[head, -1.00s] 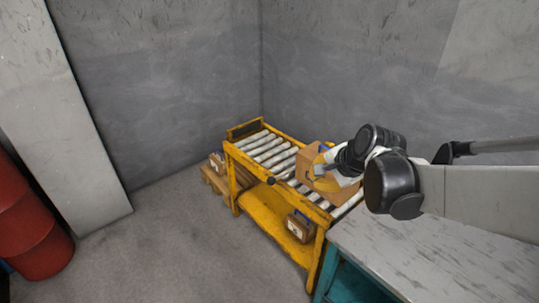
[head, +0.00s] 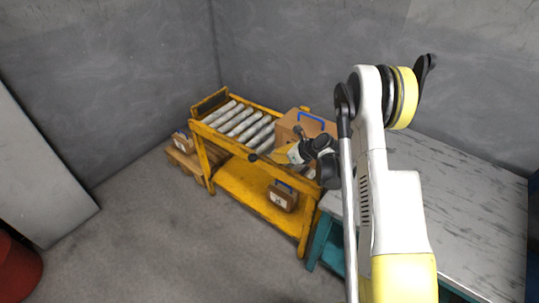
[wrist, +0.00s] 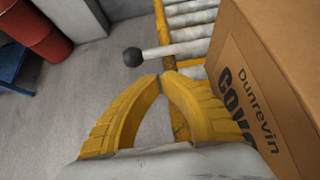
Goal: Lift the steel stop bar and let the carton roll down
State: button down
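The steel stop bar (wrist: 182,49) lies across the rollers in front of the carton in the wrist view. Its black ball knob (wrist: 132,56) sticks out past the yellow side rail and also shows in the head view (head: 252,157). The brown carton (wrist: 282,85) stands on the conveyor at the right, printed side toward my gripper; the head view shows its blue strip on top (head: 291,122). My gripper (wrist: 162,78) has its yellow fingertips together, with nothing between them. It is beside the carton, a little short of the bar and knob, apart from both.
The yellow roller conveyor (head: 228,146) has bare rollers beyond the bar. A small carton (head: 282,197) sits on its lower shelf, another (head: 182,141) on a pallet at its far end. A grey-topped teal bench (head: 460,190) adjoins it at right. Open floor lies left.

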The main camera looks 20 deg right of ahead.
jog(key=b+x, duration=0.3)
jog(key=x, duration=0.5)
jog(key=shift+w+a+f, duration=0.1)
jog(key=shift+w+f, duration=0.05)
jog(key=shift+w, duration=0.05)
